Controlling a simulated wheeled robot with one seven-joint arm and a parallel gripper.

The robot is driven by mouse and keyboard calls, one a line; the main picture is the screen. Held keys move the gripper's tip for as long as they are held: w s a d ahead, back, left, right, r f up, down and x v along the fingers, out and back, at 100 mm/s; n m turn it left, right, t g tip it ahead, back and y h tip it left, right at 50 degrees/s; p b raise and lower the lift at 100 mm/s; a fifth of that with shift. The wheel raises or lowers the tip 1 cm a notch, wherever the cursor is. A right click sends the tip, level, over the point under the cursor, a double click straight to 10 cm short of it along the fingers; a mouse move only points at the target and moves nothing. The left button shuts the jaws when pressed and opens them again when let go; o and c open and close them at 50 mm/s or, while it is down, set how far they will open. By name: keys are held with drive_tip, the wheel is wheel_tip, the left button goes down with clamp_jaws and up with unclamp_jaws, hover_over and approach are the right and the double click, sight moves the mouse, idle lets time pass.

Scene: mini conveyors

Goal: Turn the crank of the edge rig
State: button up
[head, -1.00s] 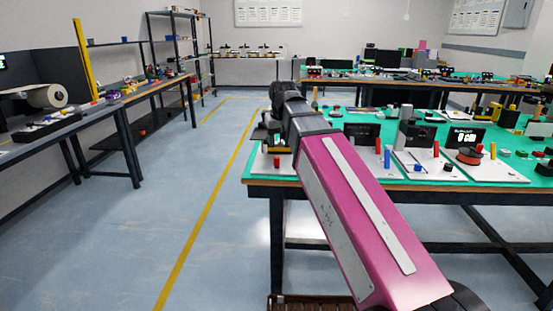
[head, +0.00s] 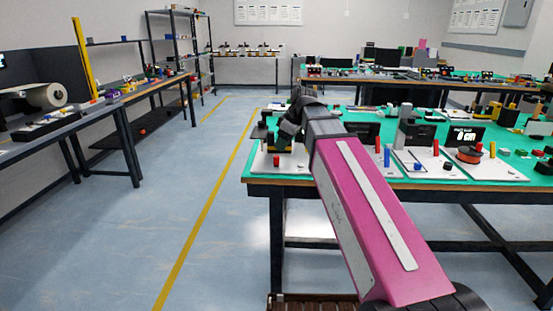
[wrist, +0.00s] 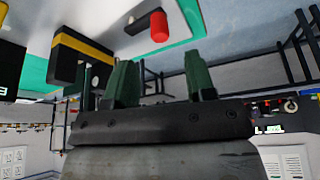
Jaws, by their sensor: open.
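The edge rig is a white board (head: 262,171) at the near left corner of the green table. A red crank handle (head: 276,161) stands at its front. In the wrist view the red handle (wrist: 160,27) is upright relative to a dark crank part (wrist: 140,12) and lies beyond the fingertips, roughly in line with the gap between them. My gripper (wrist: 160,75) is open, its green fingers spread and empty. They look apart from the handle. In the head view my gripper (head: 274,137) is over the rig, partly hidden by my wrist.
A black block with a yellow band (wrist: 75,48) stands on the rig close to my fingers. Other rigs on white boards (head: 430,166) stand to the right on the green table (head: 335,183). The floor aisle (head: 180,190) to the left is clear.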

sight(277, 157)
drive_tip(key=shift+x, duration=3.7)
drive_tip(key=c, duration=0.9)
